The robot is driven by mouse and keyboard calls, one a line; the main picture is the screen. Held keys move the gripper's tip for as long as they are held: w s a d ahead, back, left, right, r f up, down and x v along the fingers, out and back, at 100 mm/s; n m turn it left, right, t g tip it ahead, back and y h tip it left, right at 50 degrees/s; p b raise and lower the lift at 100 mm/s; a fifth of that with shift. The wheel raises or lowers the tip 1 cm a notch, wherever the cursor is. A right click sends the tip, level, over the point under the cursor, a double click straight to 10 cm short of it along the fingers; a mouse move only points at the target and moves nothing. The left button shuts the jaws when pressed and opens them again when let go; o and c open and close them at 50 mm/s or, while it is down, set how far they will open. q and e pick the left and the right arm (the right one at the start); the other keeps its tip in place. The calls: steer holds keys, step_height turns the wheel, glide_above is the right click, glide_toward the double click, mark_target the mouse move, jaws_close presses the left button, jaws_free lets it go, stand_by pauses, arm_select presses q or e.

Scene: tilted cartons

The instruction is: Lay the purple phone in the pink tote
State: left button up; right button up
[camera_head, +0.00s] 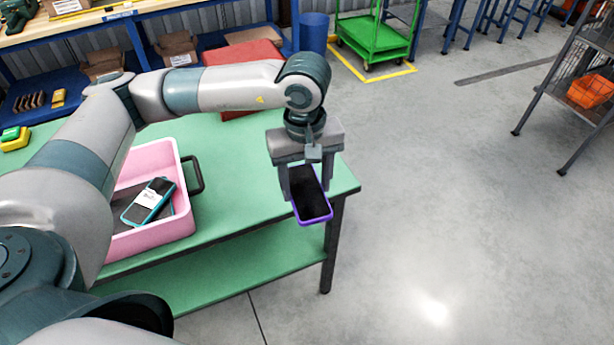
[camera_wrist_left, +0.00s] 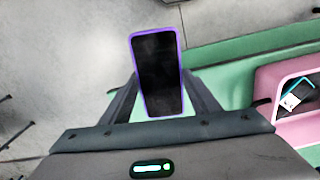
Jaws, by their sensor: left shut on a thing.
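The purple phone (camera_head: 310,197) has a dark screen and a purple rim. My left gripper (camera_head: 306,185) is shut on it and holds it at the right end of the green table, near the edge. The phone also shows in the left wrist view (camera_wrist_left: 158,75), between the two fingers. The pink tote (camera_head: 180,229) stands on the table to the left of the gripper, partly hidden by my left arm. A teal-rimmed phone with a white label (camera_head: 149,201) lies in the tote on another dark item. My right gripper is not in view.
The green table (camera_head: 235,205) is bare between the tote and the gripper. A black handle (camera_head: 196,176) sticks out from the tote's right side. A red box (camera_head: 240,58) stands behind my arm. Open floor (camera_head: 450,200) lies to the right.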

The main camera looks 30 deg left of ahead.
arm_select(q)
steer(key=m, duration=0.2)
steer(key=s+m, duration=0.1)
steer(key=m, duration=0.2)
steer(key=shift+s+d+r+m, duration=0.1)
steer(key=shift+s+d+m, duration=0.1)
steer(key=shift+m, duration=0.1)
steer(key=m, duration=0.3)
steer(key=shift+s, duration=0.35)
